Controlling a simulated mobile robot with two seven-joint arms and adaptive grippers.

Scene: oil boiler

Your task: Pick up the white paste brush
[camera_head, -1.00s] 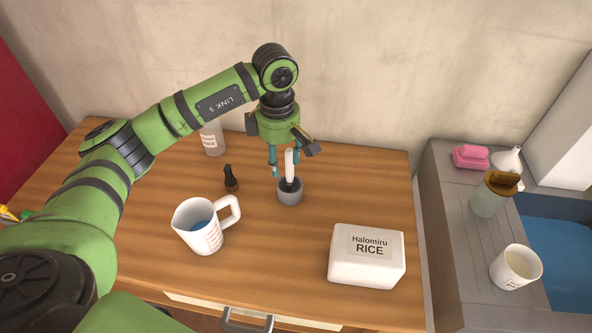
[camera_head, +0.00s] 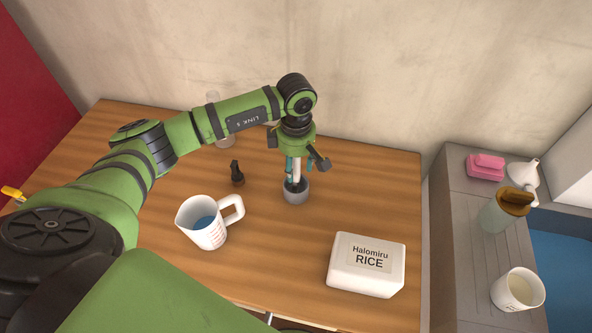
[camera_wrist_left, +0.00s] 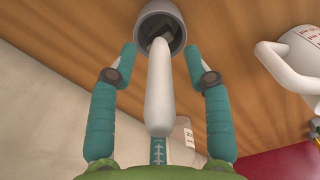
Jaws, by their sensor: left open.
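The white paste brush (camera_head: 296,172) stands upright in a small grey cup (camera_head: 296,195) on the wooden table. In the left wrist view its white handle (camera_wrist_left: 158,90) points toward the camera, and its dark lower end sits inside the grey cup (camera_wrist_left: 160,22). My left gripper (camera_head: 297,182) is over the cup, pointing down. In the left wrist view its two teal fingers (camera_wrist_left: 165,60) are open, one on each side of the handle, with gaps on both sides. My right gripper is not in view.
A measuring jug (camera_head: 205,226) with blue liquid and a small dark object (camera_head: 237,174) stand left of the cup. A bottle (camera_head: 222,132) stands behind the arm. A grey counter (camera_head: 462,235) lies to the right.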

